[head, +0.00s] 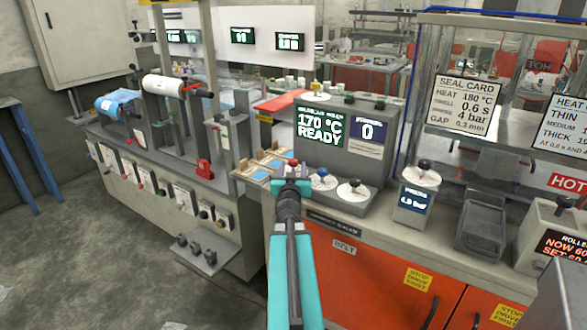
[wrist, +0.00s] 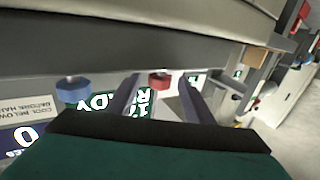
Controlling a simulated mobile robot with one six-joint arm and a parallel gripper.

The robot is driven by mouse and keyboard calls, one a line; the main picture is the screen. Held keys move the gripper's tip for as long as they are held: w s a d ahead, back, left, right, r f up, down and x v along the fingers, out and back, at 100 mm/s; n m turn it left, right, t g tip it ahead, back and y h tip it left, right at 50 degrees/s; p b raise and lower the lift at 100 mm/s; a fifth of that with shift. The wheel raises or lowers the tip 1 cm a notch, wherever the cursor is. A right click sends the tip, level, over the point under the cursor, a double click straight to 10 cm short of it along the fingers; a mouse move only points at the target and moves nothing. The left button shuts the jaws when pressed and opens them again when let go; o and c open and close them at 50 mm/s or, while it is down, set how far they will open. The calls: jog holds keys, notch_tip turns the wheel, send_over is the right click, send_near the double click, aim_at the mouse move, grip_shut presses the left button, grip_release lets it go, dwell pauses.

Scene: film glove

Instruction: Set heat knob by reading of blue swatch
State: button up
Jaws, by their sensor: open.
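The red knob (head: 293,162) is on the sealer console, beside a blue knob (head: 322,172) and a dark knob on a white dial (head: 354,186). No label showing which one is the heat knob is readable. My gripper (head: 291,176) is over the console at the red knob. In the wrist view its open fingers (wrist: 160,90) stand either side of the red knob (wrist: 159,79); contact is unclear. The blue knob (wrist: 73,88) is to the left. The display (head: 320,129) reads 170 °C READY. Wooden frames (head: 247,169) hold several blue swatches (head: 260,176).
A seal card (head: 464,104) reads heat 180 °C, 0.6 s, 4 bar. A second card (head: 563,122) mentions heat, thin, medium and thick. A pressure unit (head: 416,196) with a dial stands to the right. A red sheet (head: 280,101) lies behind the swatches.

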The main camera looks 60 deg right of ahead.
aim_at(293, 165)
jog(key=shift+x, duration=1.5)
jog(key=c, duration=1.1)
jog(key=shift+o, duration=0.2)
jog(key=g+p, duration=0.1)
jog(key=p, duration=0.3)
jog(key=shift+r+m, duration=0.25)
jog(key=shift+m, duration=0.05)
